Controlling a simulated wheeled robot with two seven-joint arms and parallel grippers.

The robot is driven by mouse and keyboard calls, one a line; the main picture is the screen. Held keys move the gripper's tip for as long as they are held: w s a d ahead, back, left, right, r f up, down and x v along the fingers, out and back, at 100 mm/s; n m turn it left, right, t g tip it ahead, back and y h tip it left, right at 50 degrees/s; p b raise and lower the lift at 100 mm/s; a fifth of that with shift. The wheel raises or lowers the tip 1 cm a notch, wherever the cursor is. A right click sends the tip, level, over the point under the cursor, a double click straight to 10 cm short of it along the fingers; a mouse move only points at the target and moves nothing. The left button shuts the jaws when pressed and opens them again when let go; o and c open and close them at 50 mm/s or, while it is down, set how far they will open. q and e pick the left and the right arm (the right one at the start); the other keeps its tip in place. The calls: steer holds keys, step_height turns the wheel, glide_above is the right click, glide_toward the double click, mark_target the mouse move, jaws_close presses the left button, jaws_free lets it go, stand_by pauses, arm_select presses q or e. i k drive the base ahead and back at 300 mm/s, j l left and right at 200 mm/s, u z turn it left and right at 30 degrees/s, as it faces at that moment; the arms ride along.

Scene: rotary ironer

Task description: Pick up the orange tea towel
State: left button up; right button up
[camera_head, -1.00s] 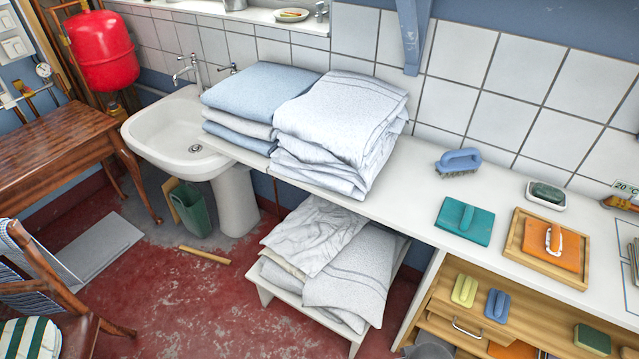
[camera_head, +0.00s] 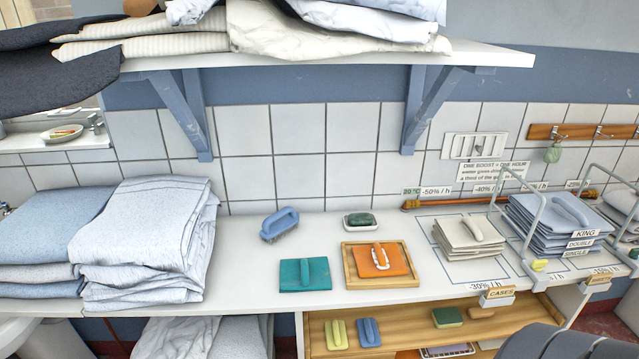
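The orange tea towel (camera_head: 395,263) is a small flat folded square with a pale looped handle on top. It lies in a shallow wooden tray (camera_head: 350,271) on the white counter, right of a teal folded cloth (camera_head: 292,275). Neither gripper shows in the head view. A dark rounded shape at the bottom right edge is too cut off to tell any gripper from it.
A green sponge in a dish (camera_head: 359,221) and a blue brush (camera_head: 280,224) sit behind. Stacked linen (camera_head: 150,240) fills the counter's left. Beige cloths (camera_head: 468,235) and a blue stack (camera_head: 548,225) behind metal rails stand right. A loaded shelf (camera_head: 480,54) hangs above.

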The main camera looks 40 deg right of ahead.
mark_target(377, 261)
steer(key=z, duration=1.55)
steer(key=k+j+u, duration=0.15)
steer(key=j, duration=0.35)
